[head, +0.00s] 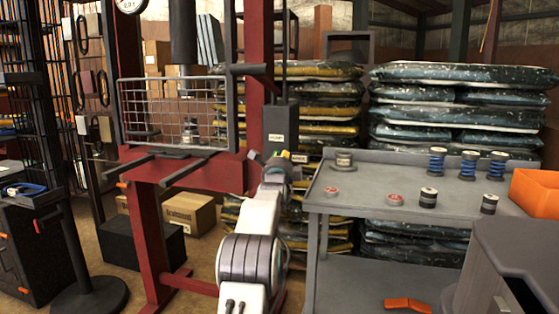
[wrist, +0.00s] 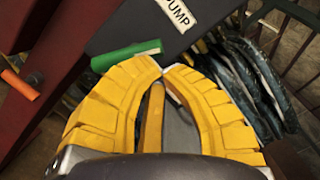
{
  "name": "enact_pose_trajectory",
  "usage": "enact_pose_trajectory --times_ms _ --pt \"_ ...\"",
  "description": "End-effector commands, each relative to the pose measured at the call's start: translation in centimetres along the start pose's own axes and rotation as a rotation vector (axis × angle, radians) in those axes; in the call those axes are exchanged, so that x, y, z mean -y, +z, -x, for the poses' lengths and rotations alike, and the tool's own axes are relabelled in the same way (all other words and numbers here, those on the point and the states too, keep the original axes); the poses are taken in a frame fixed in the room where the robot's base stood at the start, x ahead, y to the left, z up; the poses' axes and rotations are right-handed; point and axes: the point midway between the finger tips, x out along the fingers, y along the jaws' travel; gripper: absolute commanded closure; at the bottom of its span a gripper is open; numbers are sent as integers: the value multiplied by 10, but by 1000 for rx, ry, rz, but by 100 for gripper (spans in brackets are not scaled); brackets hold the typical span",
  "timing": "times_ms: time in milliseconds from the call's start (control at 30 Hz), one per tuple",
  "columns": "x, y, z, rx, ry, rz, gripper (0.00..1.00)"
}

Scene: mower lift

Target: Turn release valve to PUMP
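The release valve sits on the dark pump box (head: 280,122) of the red press frame. Its green bar handle (wrist: 127,55) shows in the wrist view, lying nearly level just beyond my fingertips. A white PUMP label (wrist: 178,12) is above and right of the handle, and the label also shows in the head view (head: 277,138). My gripper (wrist: 164,71) has yellow fingers with the tips drawn together and nothing visible between them. The left fingertip is close by the handle; I cannot tell whether they touch. In the head view my arm hides most of the valve.
A wire mesh guard (head: 178,110) and forked bars stand left of the pump box. A grey bench (head: 345,195) with springs, cans and an orange bin (head: 535,193) is at the right. Stacked bags (head: 455,75) fill the back. An orange grip (wrist: 20,85) shows at left in the wrist view.

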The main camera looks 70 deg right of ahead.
Motion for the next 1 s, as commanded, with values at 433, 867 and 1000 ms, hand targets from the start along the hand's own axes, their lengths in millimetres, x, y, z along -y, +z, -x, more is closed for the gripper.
enact_pose_trajectory --times_ms 433,867,1000 --pt "7 10 -6 0 20 89 100" --pt "9 22 -9 4 69 360 100" --pt "9 23 -9 6 66 358 100"
